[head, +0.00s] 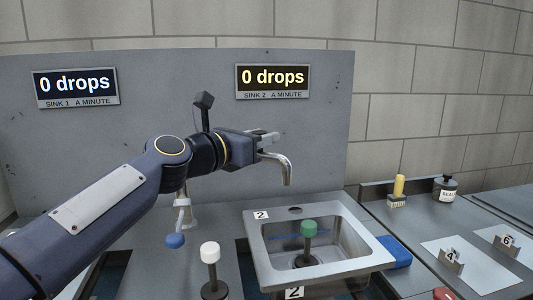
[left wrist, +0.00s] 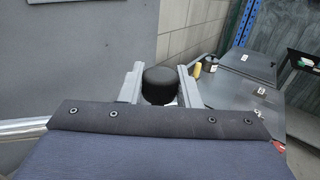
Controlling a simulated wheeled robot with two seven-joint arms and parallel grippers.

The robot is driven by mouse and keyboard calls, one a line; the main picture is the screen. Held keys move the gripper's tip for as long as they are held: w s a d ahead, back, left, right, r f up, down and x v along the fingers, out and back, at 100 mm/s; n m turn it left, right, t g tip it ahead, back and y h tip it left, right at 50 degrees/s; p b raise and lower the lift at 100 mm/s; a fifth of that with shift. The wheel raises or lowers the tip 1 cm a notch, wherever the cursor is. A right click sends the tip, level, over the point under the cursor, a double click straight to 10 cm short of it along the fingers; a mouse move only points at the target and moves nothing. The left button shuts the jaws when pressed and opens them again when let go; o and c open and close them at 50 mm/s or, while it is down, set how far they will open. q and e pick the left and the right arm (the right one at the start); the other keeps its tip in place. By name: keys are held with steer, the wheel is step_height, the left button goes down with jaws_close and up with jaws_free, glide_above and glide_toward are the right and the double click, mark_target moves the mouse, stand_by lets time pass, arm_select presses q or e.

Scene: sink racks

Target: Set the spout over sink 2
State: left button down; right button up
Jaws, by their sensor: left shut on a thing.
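The curved metal spout (head: 287,168) shows in the head view, its mouth pointing down. In the picture the mouth is just above the back rim of sink 2 (head: 262,243), left of its middle; how far it reaches over the basin is hard to judge. My left gripper (head: 268,138) is at the spout's upper end and shut on it. In the left wrist view a black round cap (left wrist: 160,84) sits between the fingers. A green-topped post (head: 309,229) stands in sink 2. My right gripper is not in view.
A white-topped post (head: 210,254) and a blue ball lever (head: 175,241) are left of sink 2. A blue block (head: 395,252) lies right of it.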

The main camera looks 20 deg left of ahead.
arm_select(q)
steer(key=shift+s+m+g+h+b, duration=0.55)
steer(key=shift+s+h, duration=0.35)
steer(key=shift+s, duration=0.3)
steer(key=c, duration=1.1)
jaws_free()
steer(key=shift+o, duration=0.2)
steer(key=v, duration=0.7)
steer(key=shift+s+a+f+p, duration=0.15)
steer(key=shift+s+p, duration=0.2)
steer(key=shift+p, duration=0.05)
